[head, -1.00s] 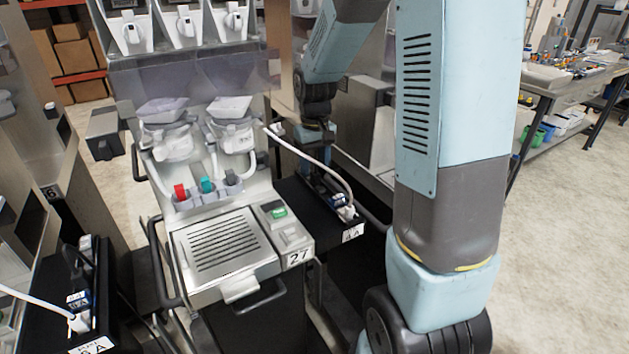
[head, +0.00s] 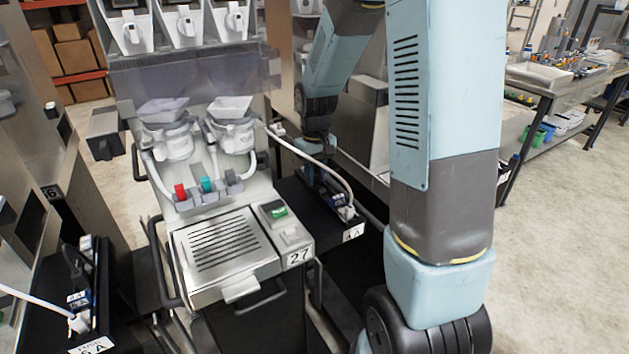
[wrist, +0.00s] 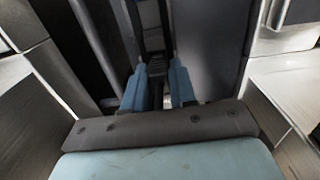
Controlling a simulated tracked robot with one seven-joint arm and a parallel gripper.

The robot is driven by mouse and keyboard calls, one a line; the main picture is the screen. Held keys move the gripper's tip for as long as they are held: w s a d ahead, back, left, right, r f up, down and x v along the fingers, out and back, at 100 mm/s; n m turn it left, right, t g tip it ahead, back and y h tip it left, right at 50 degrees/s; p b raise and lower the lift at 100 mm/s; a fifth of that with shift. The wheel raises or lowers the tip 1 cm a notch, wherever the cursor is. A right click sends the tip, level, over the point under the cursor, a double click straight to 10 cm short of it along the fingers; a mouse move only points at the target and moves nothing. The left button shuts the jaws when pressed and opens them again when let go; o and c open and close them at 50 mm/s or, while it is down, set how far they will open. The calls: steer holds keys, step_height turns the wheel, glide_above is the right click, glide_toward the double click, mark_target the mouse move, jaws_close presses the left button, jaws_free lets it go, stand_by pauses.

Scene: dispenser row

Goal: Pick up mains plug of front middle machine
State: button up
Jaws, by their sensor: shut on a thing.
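The front middle machine (head: 228,240) is the light grey dispenser marked 27. A white cable (head: 312,158) runs from its right side down to a white plug (head: 346,211) at a black fuse box (head: 300,195) on its right. My gripper (head: 322,184) is low over that box, pointing down beside the cable; the arm and box partly hide its tips in the head view.
A second black fuse box (head: 60,325) with a white cable stands at the lower left. A black handle bar (head: 262,298) sticks out at the front of the machine. A workbench (head: 548,85) with small items stands at the far right, beyond open floor.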

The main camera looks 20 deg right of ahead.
jaws_close()
steer(key=shift+r, duration=0.65)
steer(key=s+a+r, duration=0.2)
steer(key=s+r, duration=0.4)
steer(key=s+a+r, duration=0.2)
steer(key=s+r, duration=0.3)
steer(key=s, duration=0.2)
steer(key=shift+a+r, duration=0.3)
steer(key=shift+r, duration=0.1)
steer(key=shift+s, duration=0.1)
steer(key=shift+r, duration=1)
stand_by(0.3)
